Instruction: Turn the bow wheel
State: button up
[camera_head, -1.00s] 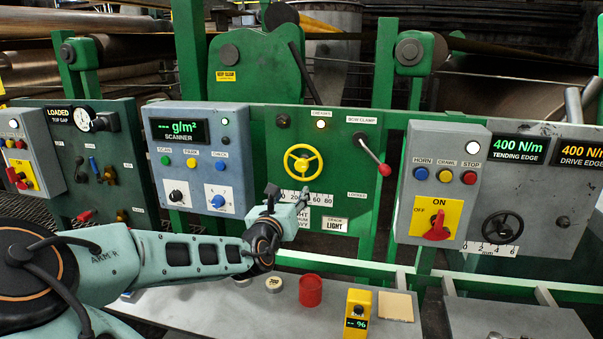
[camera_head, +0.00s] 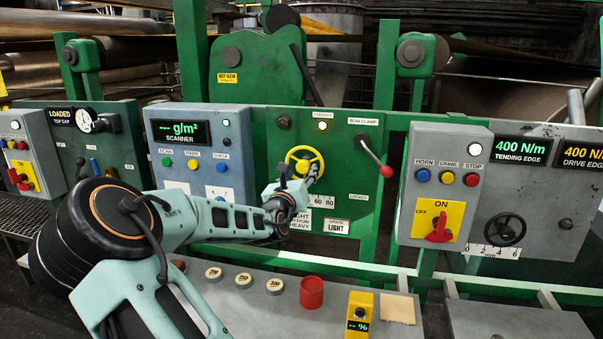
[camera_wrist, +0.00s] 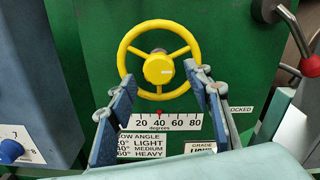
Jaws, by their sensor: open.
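The bow wheel is a yellow three-spoke handwheel (camera_wrist: 158,68) on the green panel. In the head view the wheel (camera_head: 304,162) is partly covered by my gripper (camera_head: 296,186). In the wrist view my gripper (camera_wrist: 160,84) is open and empty. Its two fingers straddle the wheel's lower part, left and right of the hub; I cannot tell whether they touch the rim. Below the wheel is a degree scale (camera_wrist: 161,126) with a red pointer near 40. The angle card (camera_wrist: 145,145) lists 20 light, 40 medium, 60 heavy. The grade plate (camera_head: 336,227) reads LIGHT.
The red-knobbed bow clamp lever (camera_head: 374,157) slants down right of the wheel, near a LOCKED label. A blue-grey scanner box (camera_head: 205,140) is left; a grey switch box (camera_head: 440,190) is right. A red cup (camera_head: 311,292) and yellow meter (camera_head: 358,314) stand on the shelf below.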

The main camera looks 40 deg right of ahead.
jog(key=shift+w+d, duration=0.4)
jog(key=shift+d, duration=0.15)
jog(key=c, duration=1.1)
